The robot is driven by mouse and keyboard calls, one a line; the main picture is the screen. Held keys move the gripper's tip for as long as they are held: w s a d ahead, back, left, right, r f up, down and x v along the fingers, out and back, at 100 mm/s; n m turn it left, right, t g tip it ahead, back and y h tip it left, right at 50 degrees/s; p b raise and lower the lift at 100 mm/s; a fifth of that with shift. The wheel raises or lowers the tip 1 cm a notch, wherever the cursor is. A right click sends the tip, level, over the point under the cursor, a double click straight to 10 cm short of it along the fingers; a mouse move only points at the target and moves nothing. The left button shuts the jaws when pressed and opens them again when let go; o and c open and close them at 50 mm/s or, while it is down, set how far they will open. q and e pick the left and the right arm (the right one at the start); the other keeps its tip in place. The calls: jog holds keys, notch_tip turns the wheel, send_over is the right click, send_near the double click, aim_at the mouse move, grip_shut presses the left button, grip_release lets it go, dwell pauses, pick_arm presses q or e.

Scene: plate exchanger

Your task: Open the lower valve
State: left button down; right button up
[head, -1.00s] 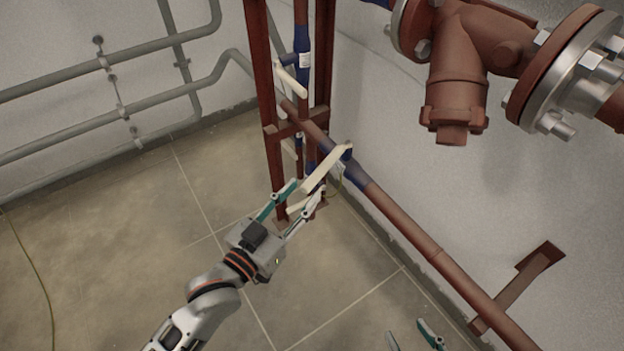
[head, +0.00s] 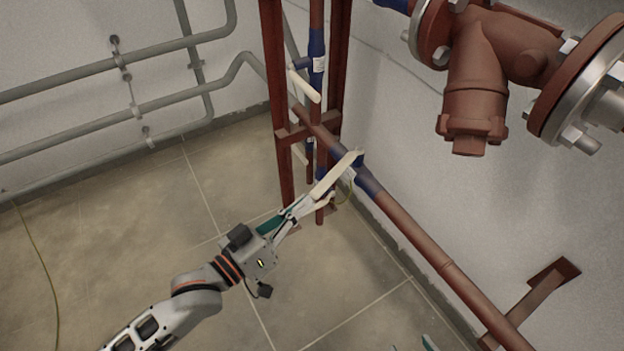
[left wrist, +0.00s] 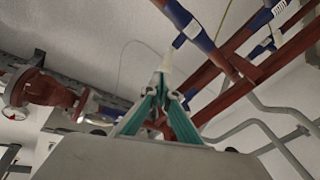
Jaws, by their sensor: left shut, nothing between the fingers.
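A cream lever handle (head: 335,175) sits on a blue valve body (head: 367,182) on the slanting red-brown pipe. In the left wrist view the handle (left wrist: 180,41) shows just beyond the fingertips. My left gripper (head: 305,206) is shut and empty, its tips close to the handle's free end; I cannot tell whether they touch. Its teal fingers converge in the left wrist view (left wrist: 162,78). Another cream handle (head: 305,86) sits higher on the vertical pipe, and a further one (head: 300,155) lower behind the frame. My right gripper (head: 412,345) shows only its parted fingertips at the bottom edge.
A red steel frame (head: 274,110) stands around the vertical pipe. A large flanged red fitting (head: 476,90) hangs at upper right. Grey pipes (head: 165,100) run along the left wall. The tiled floor (head: 130,220) at left is clear except for a thin yellow cable.

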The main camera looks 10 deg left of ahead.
aim_at(340, 170)
pick_arm(q)
jog(key=shift+w+a+f+n, duration=0.25)
jog(key=shift+a+n, duration=0.15)
jog(key=shift+n, duration=0.3)
jog(key=shift+w+a+n+g+h+b, duration=0.75)
jog(key=shift+w+a+n, duration=1.5)
jog(key=shift+a+n, duration=2)
jog(key=w+d+n+b, duration=0.1)
jog(key=w+d, duration=0.3)
jog(key=d, duration=0.7)
jog(key=shift+b, duration=0.6)
pick_arm(e)
jog(key=shift+m+t+y, duration=0.4)
jog(key=shift+m+t, duration=0.2)
jog(key=shift+w+a+r, duration=0.5)
jog(key=shift+a+r, duration=0.25)
jog(key=shift+a, duration=0.1)
jog(key=shift+w+a+r, duration=0.5)
jog(key=shift+a+r, duration=0.25)
jog(key=shift+a, duration=0.1)
pick_arm(q)
jog(key=shift+d+f, duration=0.1)
jog(key=shift+s+d+n+t+y+p, duration=0.3)
jog(key=shift+n+y+p, duration=0.15)
jog(key=shift+p, duration=0.25)
pick_arm(e)
jog(key=shift+w+d+f, duration=0.2)
jog(key=shift+w+f, duration=0.1)
